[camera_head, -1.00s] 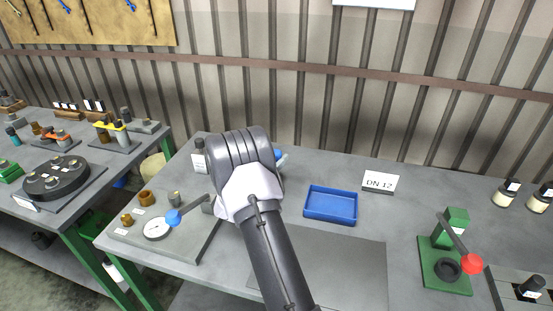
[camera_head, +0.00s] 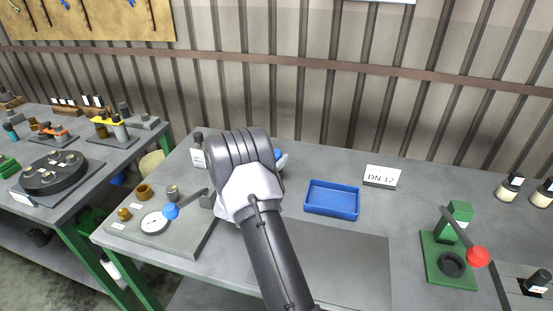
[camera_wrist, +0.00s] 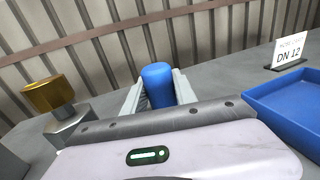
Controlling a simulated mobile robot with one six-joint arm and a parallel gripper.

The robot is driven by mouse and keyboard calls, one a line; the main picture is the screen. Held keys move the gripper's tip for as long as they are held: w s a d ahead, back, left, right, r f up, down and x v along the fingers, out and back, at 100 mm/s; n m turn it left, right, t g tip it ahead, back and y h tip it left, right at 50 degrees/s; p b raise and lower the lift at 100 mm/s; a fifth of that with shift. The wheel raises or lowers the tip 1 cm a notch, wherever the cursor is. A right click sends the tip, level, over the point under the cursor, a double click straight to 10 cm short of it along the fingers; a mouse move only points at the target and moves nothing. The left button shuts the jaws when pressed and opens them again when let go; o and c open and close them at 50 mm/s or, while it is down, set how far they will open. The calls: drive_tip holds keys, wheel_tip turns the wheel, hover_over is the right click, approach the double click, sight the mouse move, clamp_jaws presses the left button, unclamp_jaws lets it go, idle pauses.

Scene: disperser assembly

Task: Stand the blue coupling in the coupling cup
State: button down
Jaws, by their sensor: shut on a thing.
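The blue coupling (camera_wrist: 158,84) stands roughly upright between the two pale fingers of my gripper (camera_wrist: 158,92) in the wrist view. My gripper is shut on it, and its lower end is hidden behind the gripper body. In the head view my wrist hides most of the gripper; a bit of blue (camera_head: 278,155) and a pale finger show at its right side, above the back of the bench. I cannot tell for sure which part is the coupling cup; a small grey cup-like part (camera_head: 172,192) stands on the left fixture plate (camera_head: 185,241), apart from my gripper.
Bronze rings (camera_head: 145,191), a white dial (camera_head: 153,222) and a blue-knobbed lever (camera_head: 171,211) share the plate. A blue tray (camera_head: 332,211), a DN 12 sign (camera_head: 381,176) and a green press (camera_head: 449,260) are right. A gold-topped block (camera_wrist: 52,95) shows left in the wrist view.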

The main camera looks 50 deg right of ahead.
drive_tip(key=shift+f, duration=0.15)
drive_tip(key=c, duration=0.9)
unclamp_jaws()
drive_tip(key=p+v, duration=0.5)
drive_tip(key=v, duration=1.2)
drive_tip(key=shift+s+a, duration=0.1)
drive_tip(key=shift+a, duration=0.15)
